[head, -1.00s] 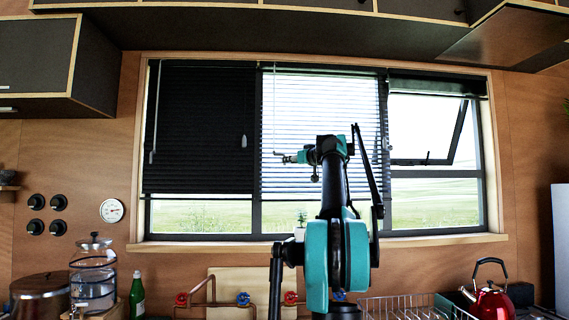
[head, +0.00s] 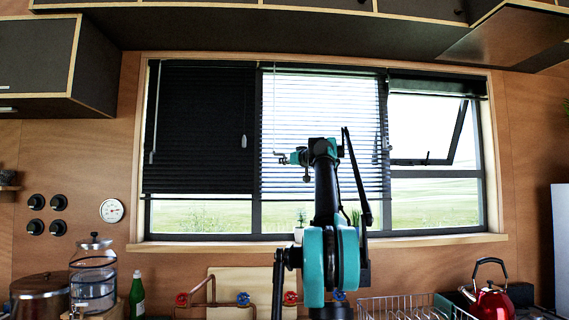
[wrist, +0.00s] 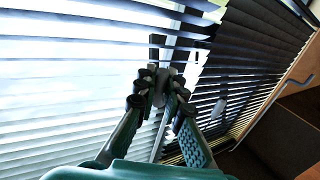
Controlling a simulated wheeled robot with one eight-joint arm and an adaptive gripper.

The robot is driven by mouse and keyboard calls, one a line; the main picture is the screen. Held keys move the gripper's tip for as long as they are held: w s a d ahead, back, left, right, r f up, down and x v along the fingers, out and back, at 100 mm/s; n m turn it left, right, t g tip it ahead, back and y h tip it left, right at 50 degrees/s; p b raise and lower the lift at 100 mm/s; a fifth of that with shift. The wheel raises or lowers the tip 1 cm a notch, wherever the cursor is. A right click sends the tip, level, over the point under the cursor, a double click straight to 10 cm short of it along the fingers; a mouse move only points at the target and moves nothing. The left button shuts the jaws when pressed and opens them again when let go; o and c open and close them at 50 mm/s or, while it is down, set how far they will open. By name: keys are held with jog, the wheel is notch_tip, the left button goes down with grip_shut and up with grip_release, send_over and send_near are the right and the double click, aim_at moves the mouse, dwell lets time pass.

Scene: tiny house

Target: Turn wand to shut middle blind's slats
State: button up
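The middle blind (head: 330,110) hangs lowered with its slats tilted open, so bright daylight shows between them; it also fills the left of the wrist view (wrist: 60,95). Its thin wand (head: 274,100) hangs near its left edge. In the wrist view the pale wand (wrist: 157,140) runs between my fingers. My gripper (head: 282,157) is at the wand's lower part, just in front of the slats. In the wrist view my gripper's fingertips (wrist: 161,85) are close together around the wand and look shut on it. The exact contact is partly hidden by the fingers.
The left blind (head: 200,120) is dark and shut, with a pull tassel (head: 244,141) near its right edge. The right blind (head: 437,84) is raised above a tilted open window. A dish rack (head: 410,308), red kettle (head: 490,295) and green bottle (head: 137,295) stand below.

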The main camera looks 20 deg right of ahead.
jog(key=shift+a, duration=0.1)
grip_shut()
jog(key=shift+s+a+m+g+h, duration=0.2)
jog(key=shift+a+m+g+h, duration=0.45)
jog(key=shift+m+h, duration=1.4)
jog(key=shift+s+a+m+g+h, duration=0.25)
jog(key=shift+a+m+g+h, duration=0.75)
jog(key=shift+h, duration=1.9)
jog(key=shift+s+a+m+g+h, duration=0.2)
jog(key=shift+a+m+h, duration=0.15)
jog(key=shift+m+h, duration=1.85)
jog(key=shift+h, duration=0.35)
jog(key=o, duration=0.7)
grip_release()
jog(key=shift+c, duration=0.2)
